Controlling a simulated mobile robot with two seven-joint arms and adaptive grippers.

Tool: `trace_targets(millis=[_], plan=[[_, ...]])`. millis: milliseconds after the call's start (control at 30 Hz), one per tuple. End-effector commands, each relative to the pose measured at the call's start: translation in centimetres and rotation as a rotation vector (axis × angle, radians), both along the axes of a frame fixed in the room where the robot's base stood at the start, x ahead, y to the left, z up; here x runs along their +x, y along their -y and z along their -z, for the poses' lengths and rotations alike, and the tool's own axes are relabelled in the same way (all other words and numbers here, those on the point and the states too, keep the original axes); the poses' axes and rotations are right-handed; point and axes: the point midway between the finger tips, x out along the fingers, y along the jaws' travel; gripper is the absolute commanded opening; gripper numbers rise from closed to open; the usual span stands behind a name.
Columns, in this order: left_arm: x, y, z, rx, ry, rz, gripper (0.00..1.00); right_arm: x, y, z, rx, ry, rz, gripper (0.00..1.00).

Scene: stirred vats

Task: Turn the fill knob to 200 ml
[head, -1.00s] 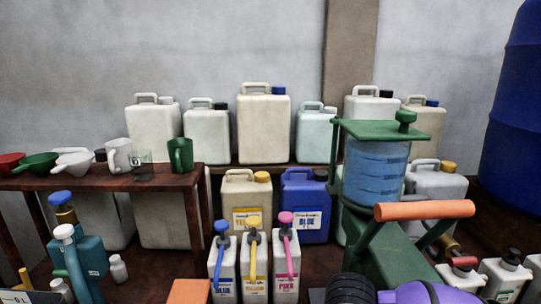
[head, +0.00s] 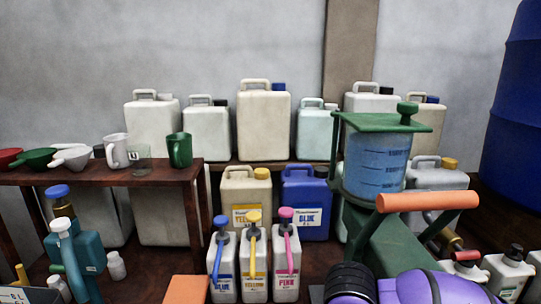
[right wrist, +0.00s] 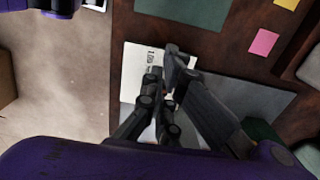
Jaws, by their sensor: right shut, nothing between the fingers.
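A green machine (head: 400,245) stands at the right of the head view, with an orange bar handle (head: 428,201) across its front. It carries a clear cylinder (head: 376,165) of blue liquid with dark level marks, under a green plate with a green knob (head: 407,112) on top. I cannot tell whether that is the fill knob, and no 200 ml mark is readable. My right gripper (right wrist: 164,72) is shut and empty in the right wrist view, over a white printed sheet (right wrist: 138,58). My left gripper is not in view.
Pump bottles labelled blue, yellow and pink (head: 287,262) stand in front of yellow and blue cans. Cups and funnels (head: 39,158) sit on a wooden table at left. A teal device (head: 88,256) is below it. White bottles (head: 508,273) crowd the right edge.

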Motion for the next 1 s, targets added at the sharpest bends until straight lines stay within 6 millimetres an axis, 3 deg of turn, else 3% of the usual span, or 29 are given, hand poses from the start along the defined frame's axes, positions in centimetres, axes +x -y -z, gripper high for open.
trace_targets(millis=[267,667,1000], plan=[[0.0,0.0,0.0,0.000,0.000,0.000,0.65,0.1,0.5,0.3,-0.012,-0.010,0.011,0.00],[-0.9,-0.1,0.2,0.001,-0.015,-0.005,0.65,0.2,-0.4,0.0,-0.010,-0.005,0.009,0.00],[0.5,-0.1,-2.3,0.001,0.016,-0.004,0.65,0.7,-0.7,-4.2,-0.002,0.013,0.009,0.00]])
